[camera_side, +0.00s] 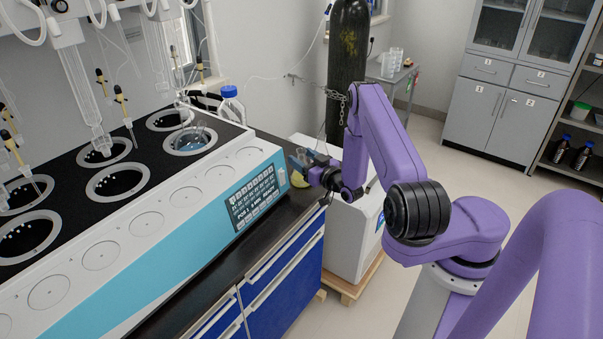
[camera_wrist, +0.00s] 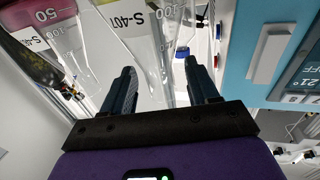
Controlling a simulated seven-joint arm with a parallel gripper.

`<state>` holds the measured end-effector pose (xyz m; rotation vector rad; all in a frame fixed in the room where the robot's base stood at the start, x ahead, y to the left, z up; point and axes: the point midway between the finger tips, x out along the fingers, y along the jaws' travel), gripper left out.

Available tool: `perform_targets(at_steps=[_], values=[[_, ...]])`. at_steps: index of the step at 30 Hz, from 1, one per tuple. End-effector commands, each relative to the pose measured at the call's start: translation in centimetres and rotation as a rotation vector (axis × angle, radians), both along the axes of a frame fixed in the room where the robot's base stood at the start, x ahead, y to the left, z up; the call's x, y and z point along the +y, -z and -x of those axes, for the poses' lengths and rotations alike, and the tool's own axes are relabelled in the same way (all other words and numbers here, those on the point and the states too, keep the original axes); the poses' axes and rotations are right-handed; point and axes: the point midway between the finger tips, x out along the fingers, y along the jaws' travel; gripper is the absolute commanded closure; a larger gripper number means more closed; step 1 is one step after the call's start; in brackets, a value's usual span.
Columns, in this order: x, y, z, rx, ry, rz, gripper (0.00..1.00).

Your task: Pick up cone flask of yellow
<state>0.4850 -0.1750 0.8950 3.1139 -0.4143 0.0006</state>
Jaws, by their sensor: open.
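A small yellow cone flask (camera_side: 298,180) stands on the dark bench at the right end of the white and blue distiller, partly hidden by my gripper. My gripper (camera_side: 301,160) is just above and beside it. In the wrist view, my gripper (camera_wrist: 160,76) has its two fingers apart with nothing clamped. Clear glass marked S-407 and 100 (camera_wrist: 140,35) lies ahead of and between the fingers, with a yellowish tint at its left. I cannot tell whether the fingers touch it.
A dark gas cylinder (camera_side: 348,60) stands behind my arm. Floor at right is open.

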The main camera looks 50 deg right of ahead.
Motion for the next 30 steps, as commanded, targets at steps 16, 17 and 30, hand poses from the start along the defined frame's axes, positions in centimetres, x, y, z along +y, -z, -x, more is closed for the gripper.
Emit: perform_targets(at_steps=[16, 17, 30], values=[[-0.31, 0.0, -1.03, 0.001, 0.001, 0.0, 0.96], [-0.31, 0.0, -1.03, 0.001, 0.001, 0.0, 1.0], [-0.35, -0.25, -1.05, -0.001, 0.001, 0.0, 1.0]])
